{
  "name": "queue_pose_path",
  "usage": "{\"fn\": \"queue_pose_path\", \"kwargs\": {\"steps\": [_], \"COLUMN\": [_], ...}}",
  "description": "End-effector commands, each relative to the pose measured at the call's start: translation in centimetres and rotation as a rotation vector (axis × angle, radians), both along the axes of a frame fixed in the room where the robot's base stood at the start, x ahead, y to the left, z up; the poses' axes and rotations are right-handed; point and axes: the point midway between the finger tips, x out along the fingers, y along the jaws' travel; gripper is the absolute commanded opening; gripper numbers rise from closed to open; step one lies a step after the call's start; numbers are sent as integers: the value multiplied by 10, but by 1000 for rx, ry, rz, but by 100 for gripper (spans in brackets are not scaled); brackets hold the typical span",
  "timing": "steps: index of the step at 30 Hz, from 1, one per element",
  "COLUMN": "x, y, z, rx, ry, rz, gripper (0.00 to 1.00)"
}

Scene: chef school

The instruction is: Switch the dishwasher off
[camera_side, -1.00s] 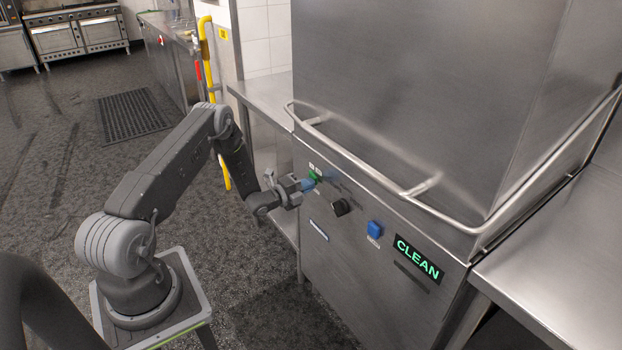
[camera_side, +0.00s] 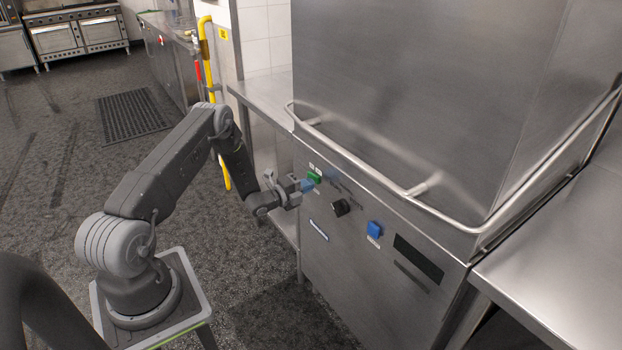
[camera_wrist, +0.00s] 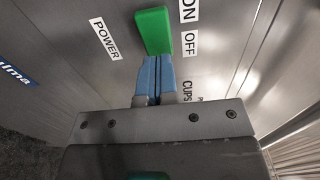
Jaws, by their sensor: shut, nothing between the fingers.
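The dishwasher (camera_side: 350,265) is a steel hood machine with a sloped front panel. Its green power switch (camera_side: 314,177) sits at the panel's upper left, and it also shows in the wrist view (camera_wrist: 153,31) beside the ON label (camera_wrist: 187,10) and OFF label (camera_wrist: 189,41). The display (camera_side: 418,259) at the panel's right is dark and blank. My gripper (camera_side: 308,185) is shut and empty, its blue fingertips (camera_wrist: 153,66) at the OFF end of the switch. I cannot tell whether they touch it.
A black knob (camera_side: 341,207) and a blue button (camera_side: 375,229) lie to the right on the panel. The hood's bar handle (camera_side: 365,165) runs above. Steel counters stand left (camera_side: 265,102) and right (camera_side: 560,270). The floor left of the machine has free room.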

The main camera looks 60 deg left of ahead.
Motion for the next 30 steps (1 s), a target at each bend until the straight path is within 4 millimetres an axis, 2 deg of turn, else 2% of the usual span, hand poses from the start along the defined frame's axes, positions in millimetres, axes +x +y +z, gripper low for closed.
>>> {"fn": "queue_pose_path", "kwargs": {"steps": [30], "x": [-59], "y": [0], "z": [0], "rx": [0], "ry": [-1], "rz": [1], "gripper": [0]}}
